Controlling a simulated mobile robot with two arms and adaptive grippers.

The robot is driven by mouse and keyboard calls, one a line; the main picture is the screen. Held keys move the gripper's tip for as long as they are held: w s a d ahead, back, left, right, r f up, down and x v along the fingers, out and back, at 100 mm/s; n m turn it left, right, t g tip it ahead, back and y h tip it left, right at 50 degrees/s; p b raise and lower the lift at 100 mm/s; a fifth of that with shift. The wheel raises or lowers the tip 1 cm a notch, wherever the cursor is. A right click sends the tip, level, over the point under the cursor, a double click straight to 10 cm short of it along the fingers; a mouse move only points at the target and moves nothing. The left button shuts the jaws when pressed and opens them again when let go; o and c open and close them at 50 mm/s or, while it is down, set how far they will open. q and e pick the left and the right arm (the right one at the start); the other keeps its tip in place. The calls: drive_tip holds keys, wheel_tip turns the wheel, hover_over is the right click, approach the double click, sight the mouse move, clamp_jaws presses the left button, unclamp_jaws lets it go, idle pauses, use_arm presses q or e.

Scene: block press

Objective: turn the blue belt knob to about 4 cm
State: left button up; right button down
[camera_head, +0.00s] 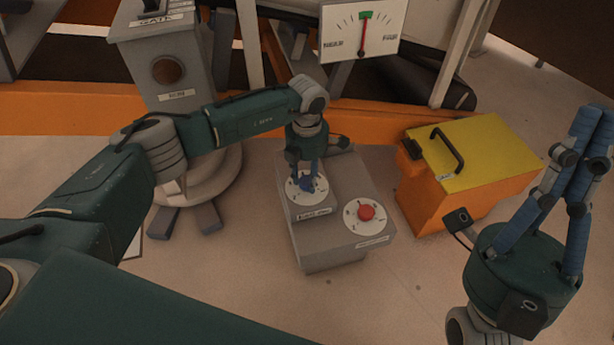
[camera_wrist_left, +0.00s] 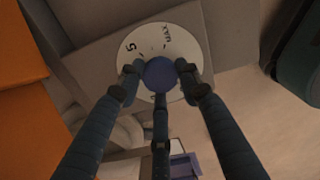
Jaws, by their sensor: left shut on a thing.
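The blue belt knob (camera_head: 308,184) sits on a white round dial (camera_head: 294,190) on top of a grey control box (camera_head: 315,245). In the left wrist view the knob (camera_wrist_left: 159,74) is a round blue cap over the white dial (camera_wrist_left: 185,45). My left gripper (camera_head: 304,176) points down from above, its fingers shut around the knob; in the wrist view (camera_wrist_left: 160,80) the fingertips surround it. Part of the dial's scale is hidden by the fingers, so the knob's setting cannot be read. My right gripper (camera_head: 580,150) points up at the right, its blue fingertips close together with nothing seen between them.
An orange bin with a yellow lid (camera_head: 480,145) is to the right. A grey post (camera_head: 165,60) stands left.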

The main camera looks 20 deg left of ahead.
sight(307, 181)
use_arm(q)
drive_tip(key=o, duration=1.1)
drive_tip(key=shift+o, duration=0.2)
drive_tip(key=shift+r, duration=0.1)
drive_tip(key=shift+r, duration=0.4)
wheel_tip(307, 181, up, 11)
